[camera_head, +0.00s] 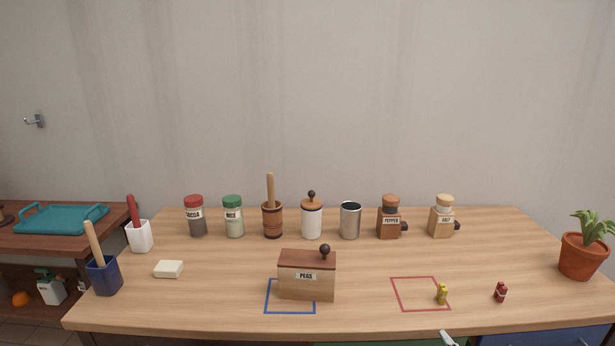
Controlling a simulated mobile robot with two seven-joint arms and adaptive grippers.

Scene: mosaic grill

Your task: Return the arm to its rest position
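My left gripper is not in view. A small light-and-dark piece at the bottom edge, right of centre, looks like the tip of my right gripper (448,339). The rest of it is cut off, so I cannot tell whether it is open or shut. It appears in front of the table's front edge, below the red square outline (396,295). The wooden table (220,292) is free of any arm. A wooden box labelled PEGS (307,289) stands upright, overlapping the blue square outline (268,297).
Several jars and mills line the back, including a metal cup (350,221). A potted plant (582,256) stands at right, a blue holder (106,279) at left.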

